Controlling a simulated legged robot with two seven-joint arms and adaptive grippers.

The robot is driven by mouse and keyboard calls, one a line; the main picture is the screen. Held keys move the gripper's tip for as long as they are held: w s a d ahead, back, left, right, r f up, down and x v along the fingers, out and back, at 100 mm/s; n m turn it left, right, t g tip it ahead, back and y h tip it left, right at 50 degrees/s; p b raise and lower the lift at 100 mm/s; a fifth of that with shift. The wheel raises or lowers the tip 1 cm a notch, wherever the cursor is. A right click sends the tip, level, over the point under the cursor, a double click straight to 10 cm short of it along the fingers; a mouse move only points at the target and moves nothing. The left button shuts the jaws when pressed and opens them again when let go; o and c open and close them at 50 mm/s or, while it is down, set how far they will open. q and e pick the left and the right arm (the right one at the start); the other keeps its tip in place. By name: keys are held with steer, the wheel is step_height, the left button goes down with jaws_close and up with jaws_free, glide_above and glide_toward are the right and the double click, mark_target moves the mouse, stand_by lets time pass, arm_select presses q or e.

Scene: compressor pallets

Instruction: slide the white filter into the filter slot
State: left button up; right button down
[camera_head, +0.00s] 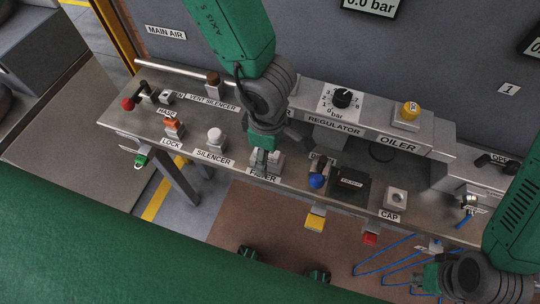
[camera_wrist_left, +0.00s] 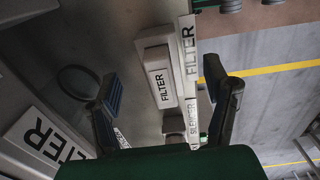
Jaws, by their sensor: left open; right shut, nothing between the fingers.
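The white filter (camera_wrist_left: 162,84), a pale block marked FILTER, sits on the bench's front part between the spread fingers of my left gripper (camera_wrist_left: 160,72). In the head view my left gripper (camera_head: 262,160) points down over the filter (camera_head: 274,160) and hides part of it. The gripper is open, and a gap shows on both sides of the block. A large FILTER label (camera_wrist_left: 50,138) is on the raised housing behind; the slot itself is hidden by my arm in the head view. My right gripper (camera_head: 430,279) is shut and empty at the lower right.
A silencer (camera_head: 216,137) and an orange lock (camera_head: 173,127) stand left of the filter. A blue-knobbed part (camera_head: 318,180), a dark block (camera_head: 350,184) and a cap (camera_head: 396,198) stand right. The regulator (camera_head: 342,98) and oiler (camera_head: 408,113) are behind. Blue tubing (camera_head: 388,263) is near my right gripper.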

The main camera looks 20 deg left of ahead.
arm_select(q)
steer(key=shift+a, duration=0.35)
arm_select(e)
steer(key=shift+a+r, duration=0.15)
steer(key=shift+a, duration=0.25)
arm_select(q)
steer(key=shift+d, duration=0.1)
steer(key=shift+d, duration=0.3)
steer(key=shift+p, duration=0.35)
arm_select(e)
steer(key=shift+d+r, duration=0.25)
steer(key=shift+d, duration=0.15)
arm_select(q)
steer(key=shift+a, duration=0.3)
arm_select(e)
steer(key=shift+a, duration=0.3)
arm_select(q)
steer(key=shift+d, duration=0.15)
arm_select(e)
steer(key=shift+d+r, duration=0.1)
steer(key=shift+r, duration=0.05)
arm_select(q)
steer(key=shift+p, duration=0.35)
arm_select(e)
steer(key=shift+d+r, duration=0.1)
steer(key=shift+r, duration=0.1)
